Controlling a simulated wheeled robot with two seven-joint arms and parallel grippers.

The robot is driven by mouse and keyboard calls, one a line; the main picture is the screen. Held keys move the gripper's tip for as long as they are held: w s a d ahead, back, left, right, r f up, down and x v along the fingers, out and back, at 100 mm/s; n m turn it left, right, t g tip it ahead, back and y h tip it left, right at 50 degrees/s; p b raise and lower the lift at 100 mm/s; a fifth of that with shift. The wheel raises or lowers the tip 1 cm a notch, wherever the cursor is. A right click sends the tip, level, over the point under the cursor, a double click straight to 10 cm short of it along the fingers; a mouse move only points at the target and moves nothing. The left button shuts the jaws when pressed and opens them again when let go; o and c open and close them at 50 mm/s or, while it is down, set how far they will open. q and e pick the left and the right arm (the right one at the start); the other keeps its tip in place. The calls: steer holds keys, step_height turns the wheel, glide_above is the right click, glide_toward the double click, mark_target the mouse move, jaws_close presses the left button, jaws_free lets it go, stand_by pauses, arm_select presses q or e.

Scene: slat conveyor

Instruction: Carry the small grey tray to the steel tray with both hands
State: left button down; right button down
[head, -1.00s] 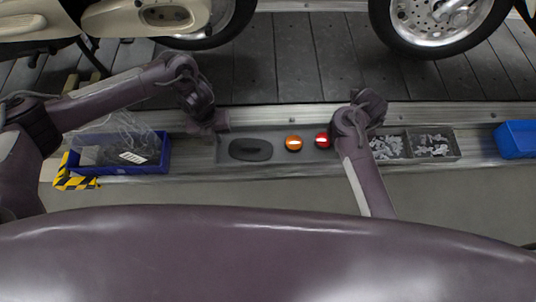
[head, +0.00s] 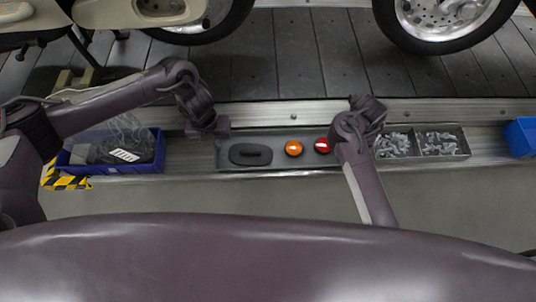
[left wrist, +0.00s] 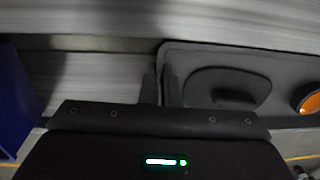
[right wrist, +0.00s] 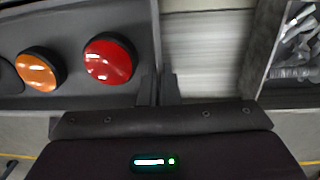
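The small grey tray (head: 224,163) lies lengthwise on the metal ledge in the head view. It holds a black oval piece with a raised grip (head: 250,154), an orange light (head: 294,148) and a red light (head: 323,145). My left gripper (left wrist: 160,88) is at the tray's left end, its two fingers close together on either side of the end wall. My right gripper (right wrist: 157,88) is at the right end in the same way; my arm hides that end in the head view. The steel tray (head: 468,145), divided and filled with metal parts, stands to the right.
A blue bin (head: 158,160) with wrapped contents stands left of the tray, by a yellow-black striped marking (head: 66,181). Another blue bin (head: 521,138) is at the far right. A slat conveyor (head: 300,70) carrying wheeled vehicles runs behind the ledge. A bare gap separates the two trays.

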arm_select(q)
steer(key=c, duration=1.9)
jaws_free()
arm_select(e)
steer(key=c, duration=1.9)
jaws_free()
arm_select(q)
steer(key=shift+o, duration=1.1)
steer(key=shift+p, duration=0.3)
arm_select(e)
steer(key=shift+o, duration=1.1)
steer(key=shift+d+r, duration=0.1)
steer(key=shift+r, duration=0.3)
arm_select(q)
step_height(320, 180, up, 12)
steer(key=shift+a, duration=0.4)
arm_select(e)
step_height(320, 180, up, 7)
steer(key=shift+d+f, duration=0.15)
arm_select(q)
steer(key=shift+s, duration=0.1)
